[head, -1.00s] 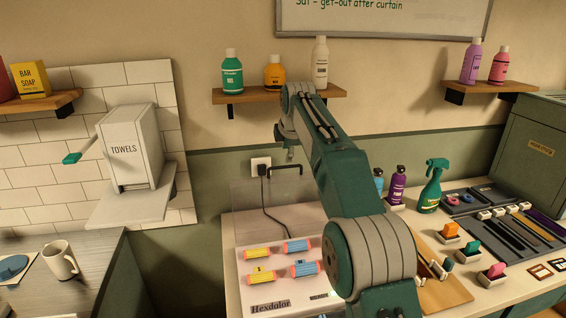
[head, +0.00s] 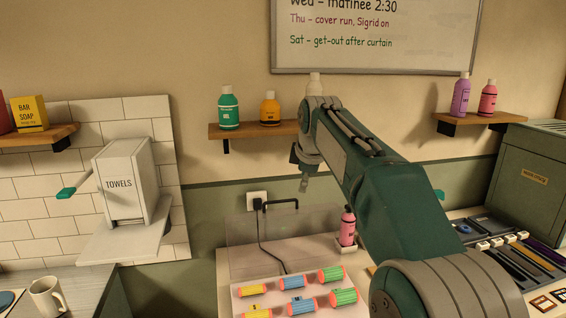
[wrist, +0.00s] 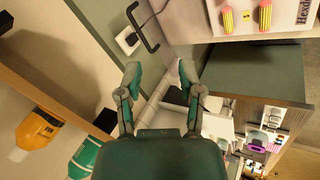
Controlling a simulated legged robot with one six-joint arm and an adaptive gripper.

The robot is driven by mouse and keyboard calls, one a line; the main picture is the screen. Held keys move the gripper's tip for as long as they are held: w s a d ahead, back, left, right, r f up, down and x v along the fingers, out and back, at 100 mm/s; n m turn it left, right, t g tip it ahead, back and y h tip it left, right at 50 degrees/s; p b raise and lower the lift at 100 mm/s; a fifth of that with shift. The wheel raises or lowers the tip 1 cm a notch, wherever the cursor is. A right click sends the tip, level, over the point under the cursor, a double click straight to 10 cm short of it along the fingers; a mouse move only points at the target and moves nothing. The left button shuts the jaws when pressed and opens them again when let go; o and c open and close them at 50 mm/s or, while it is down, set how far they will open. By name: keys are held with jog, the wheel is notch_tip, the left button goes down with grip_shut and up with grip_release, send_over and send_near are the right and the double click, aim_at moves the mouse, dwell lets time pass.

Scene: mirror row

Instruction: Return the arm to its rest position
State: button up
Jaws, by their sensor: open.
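My arm reaches up from the lower right of the head view and bends down at its far end. My gripper (head: 304,180) hangs there in front of the wall, below the middle shelf (head: 258,130), and looks small. In the wrist view my gripper (wrist: 160,75) shows two fingers spread apart with nothing between them. It is open and empty. In the head view my arm covers part of the counter on the right and most of a white bottle (head: 314,82) on the shelf.
A heated roller set (head: 296,294) with a raised clear lid stands on the counter below my gripper. A pink bottle (head: 348,226) stands beside it. A towel dispenser (head: 120,186) is at left. A green box (head: 538,185) stands at right. A whiteboard (head: 380,38) hangs above.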

jog(key=s+d+m, duration=0.5)
jog(key=s, duration=0.6)
jog(key=s+d+f+m, duration=0.1)
jog(key=s+f+m, duration=0.2)
jog(key=s+f, duration=0.2)
jog(key=s+d+f+m, duration=0.2)
jog(key=s+f+m, duration=0.2)
jog(key=s, duration=0.8)
jog(key=s+d+f+m+h, duration=0.1)
jog(key=s+f+m, duration=0.3)
jog(key=s, duration=0.5)
notch_tip(320, 180, down, 2)
jog(key=shift+s+d+f, duration=0.1)
jog(key=shift+s+d, duration=0.1)
jog(key=shift+d, duration=0.5)
